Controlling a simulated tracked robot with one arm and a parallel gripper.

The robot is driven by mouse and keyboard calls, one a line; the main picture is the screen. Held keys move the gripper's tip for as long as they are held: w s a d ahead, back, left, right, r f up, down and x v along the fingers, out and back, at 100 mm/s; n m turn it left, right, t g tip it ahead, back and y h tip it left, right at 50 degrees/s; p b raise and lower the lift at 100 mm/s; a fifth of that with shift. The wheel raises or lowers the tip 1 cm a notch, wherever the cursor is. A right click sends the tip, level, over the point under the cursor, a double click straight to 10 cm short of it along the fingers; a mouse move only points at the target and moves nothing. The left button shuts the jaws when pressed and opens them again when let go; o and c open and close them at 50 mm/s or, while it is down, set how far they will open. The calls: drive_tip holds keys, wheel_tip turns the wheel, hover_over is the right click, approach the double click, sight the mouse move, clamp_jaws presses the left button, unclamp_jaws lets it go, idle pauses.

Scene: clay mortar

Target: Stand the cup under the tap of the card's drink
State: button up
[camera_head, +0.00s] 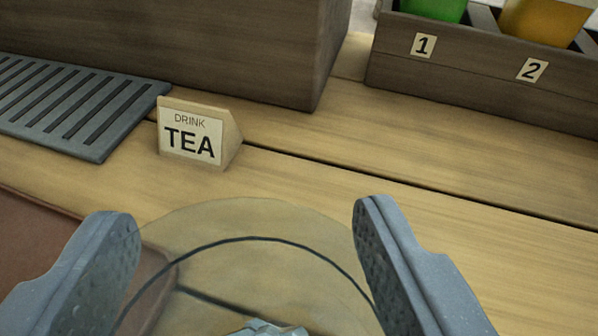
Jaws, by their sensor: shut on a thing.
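A clear, see-through cup (250,222) is between the two grey fingers of my gripper (243,215), which is shut on it at the bottom middle. The cup's rim and walls show as a faint rounded outline with a dark curved line. A wedge-shaped card (190,142) stands on the wooden counter beyond the cup and reads "DRINK TEA". A grey slatted tray (100,152) lies at the left, beside the card. No tap shows in this view.
A large dark wooden box (190,50) stands behind the tray and card. At the upper right, a wooden rack (470,85) labelled 1 and 2 holds a green container (435,9) and a yellow one (545,22). A reddish-brown mat (35,240) lies lower left. Counter at right is clear.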

sight(270, 284)
drive_tip(key=shift+w+d, duration=0.2)
drive_tip(key=shift+w, duration=0.65)
drive_tip(key=shift+w+d+f, duration=0.1)
drive_tip(key=shift+w, duration=0.05)
drive_tip(key=shift+f+b, duration=0.75)
drive_tip(key=shift+f, duration=0.9)
drive_tip(key=shift+f, duration=0.1)
drive_tip(key=o, duration=1.3)
drive_tip(key=p+v, duration=0.2)
drive_tip(key=v, duration=1)
